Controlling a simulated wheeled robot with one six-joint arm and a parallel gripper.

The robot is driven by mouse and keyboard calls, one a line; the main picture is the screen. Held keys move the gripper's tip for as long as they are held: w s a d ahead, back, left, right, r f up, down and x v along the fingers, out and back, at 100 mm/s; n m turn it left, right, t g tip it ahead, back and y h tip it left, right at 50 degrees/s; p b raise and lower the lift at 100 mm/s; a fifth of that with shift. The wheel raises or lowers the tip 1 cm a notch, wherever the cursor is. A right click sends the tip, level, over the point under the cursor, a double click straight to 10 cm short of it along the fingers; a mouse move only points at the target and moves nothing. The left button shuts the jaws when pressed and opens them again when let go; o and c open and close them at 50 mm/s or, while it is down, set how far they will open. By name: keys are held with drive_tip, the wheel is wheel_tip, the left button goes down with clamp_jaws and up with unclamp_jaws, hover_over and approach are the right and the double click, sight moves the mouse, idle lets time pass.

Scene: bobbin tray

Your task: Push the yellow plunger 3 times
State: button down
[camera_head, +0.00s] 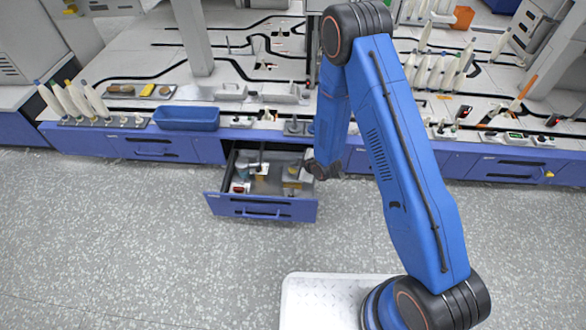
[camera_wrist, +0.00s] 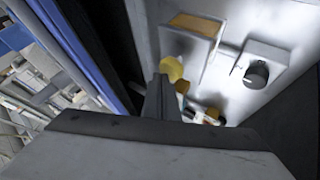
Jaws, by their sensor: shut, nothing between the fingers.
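A round yellow cap (camera_wrist: 172,68), which looks like the yellow plunger, shows in the wrist view near the middle. My gripper (camera_wrist: 160,80) is shut and empty, with its fingertips close beside and just below the cap in the picture. I cannot tell whether they touch it. In the head view my wrist is at the right side of an open blue drawer (camera_head: 262,207), and my fingers cannot be made out there. The plunger is too small to pick out surely in the head view.
In the wrist view a box with an orange-brown panel (camera_wrist: 195,24), a dark round knob (camera_wrist: 257,74) and a small red part (camera_wrist: 212,115) are near the gripper. A blue bin (camera_head: 187,118) stands on the bench. The floor before the drawer is clear.

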sight(295, 170)
drive_tip(key=shift+f, duration=0.75)
idle(0.8)
idle(0.4)
drive_tip(key=shift+r, duration=1.4)
drive_tip(key=shift+r, duration=2.5)
idle(0.3)
